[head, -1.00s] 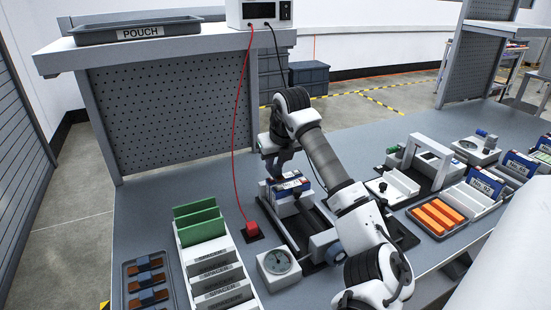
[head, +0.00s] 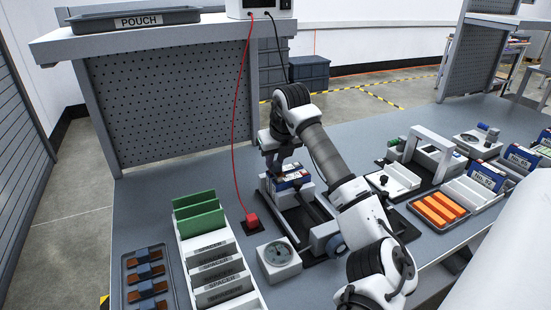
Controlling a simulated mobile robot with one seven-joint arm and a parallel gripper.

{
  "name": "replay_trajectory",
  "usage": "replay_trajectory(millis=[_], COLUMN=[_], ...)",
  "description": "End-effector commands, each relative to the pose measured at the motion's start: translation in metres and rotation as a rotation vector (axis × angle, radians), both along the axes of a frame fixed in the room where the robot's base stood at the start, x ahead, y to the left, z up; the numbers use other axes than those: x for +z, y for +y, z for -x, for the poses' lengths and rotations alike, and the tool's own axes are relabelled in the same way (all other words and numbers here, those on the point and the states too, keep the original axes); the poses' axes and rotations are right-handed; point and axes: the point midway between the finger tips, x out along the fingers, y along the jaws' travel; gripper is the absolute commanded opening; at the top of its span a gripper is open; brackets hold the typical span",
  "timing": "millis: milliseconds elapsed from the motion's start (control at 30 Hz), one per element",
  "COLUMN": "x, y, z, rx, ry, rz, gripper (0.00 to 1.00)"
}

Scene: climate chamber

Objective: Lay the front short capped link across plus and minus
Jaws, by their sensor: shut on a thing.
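My gripper (head: 287,168) is low over the clamping fixture in the middle of the bench, right at the top of a blue-and-white cell (head: 290,182). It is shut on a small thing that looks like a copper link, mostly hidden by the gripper. I cannot tell whether it touches the cell's terminals; the plus and minus marks are too small to read. Several more copper links with dark blue caps lie in a grey tray (head: 126,296) at the front left.
A white spacer rack (head: 215,262) with green plates (head: 198,215) stands left of the fixture. A red block (head: 252,222) on a red cable and a round dial gauge (head: 279,256) are close by. An orange-filled tray (head: 418,212) and more cells (head: 487,176) stand at right.

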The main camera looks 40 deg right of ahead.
Motion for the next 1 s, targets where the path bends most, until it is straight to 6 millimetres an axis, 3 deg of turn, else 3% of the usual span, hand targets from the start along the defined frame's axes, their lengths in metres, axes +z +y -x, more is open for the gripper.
replay_trajectory(millis=[1000], x=[-0.0074], y=[-0.0003], z=[0.0001], rx=[0.0], ry=[0.0], rz=[0.001], gripper=[0.0])
